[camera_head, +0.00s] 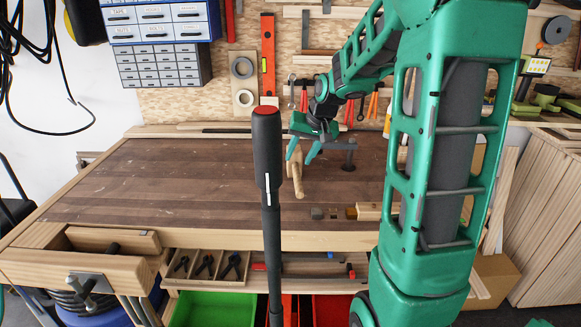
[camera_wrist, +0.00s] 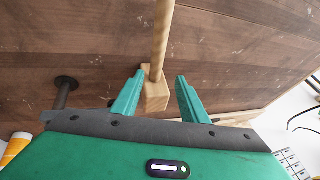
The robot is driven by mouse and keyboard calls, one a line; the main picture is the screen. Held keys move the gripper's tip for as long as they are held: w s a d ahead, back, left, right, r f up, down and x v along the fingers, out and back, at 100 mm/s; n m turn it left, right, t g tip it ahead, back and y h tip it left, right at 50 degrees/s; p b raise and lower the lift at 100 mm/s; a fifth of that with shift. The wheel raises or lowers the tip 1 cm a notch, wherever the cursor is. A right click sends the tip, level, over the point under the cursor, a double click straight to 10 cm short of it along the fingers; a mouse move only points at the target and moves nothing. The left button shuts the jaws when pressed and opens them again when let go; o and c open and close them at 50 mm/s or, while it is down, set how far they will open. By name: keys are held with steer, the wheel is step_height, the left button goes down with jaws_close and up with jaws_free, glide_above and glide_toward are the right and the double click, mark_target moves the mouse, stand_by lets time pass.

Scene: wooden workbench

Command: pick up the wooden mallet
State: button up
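The wooden mallet (camera_head: 298,182) is on the brown bench top, below my gripper (camera_head: 302,150) in the head view and partly hidden by it. In the wrist view the mallet's pale block head (camera_wrist: 156,97) shows between my gripper's green fingertips (camera_wrist: 158,88), and its round handle (camera_wrist: 162,35) runs up out of the picture. The fingers are apart. The left finger is close beside the head and overlaps its edge; a clear gap shows on the right. I cannot tell whether the left finger touches it.
A dark holdfast (camera_head: 348,158) stands on the bench right of the mallet; it also shows in the wrist view (camera_wrist: 66,84). A wooden tool with a dark end (camera_head: 360,212) lies near the front edge. The bench's left half (camera_head: 170,180) is clear.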

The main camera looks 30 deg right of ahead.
mark_target(296, 167)
steer(key=shift+x, duration=1.2)
steer(key=x, duration=0.4)
steer(key=shift+s+d+f, duration=0.1)
steer(key=shift+s+f, duration=0.05)
steer(key=shift+s, duration=0.3)
steer(key=shift+w+f, duration=0.35)
steer(key=shift+f, duration=0.25)
steer(key=shift+c, duration=0.2)
jaws_close()
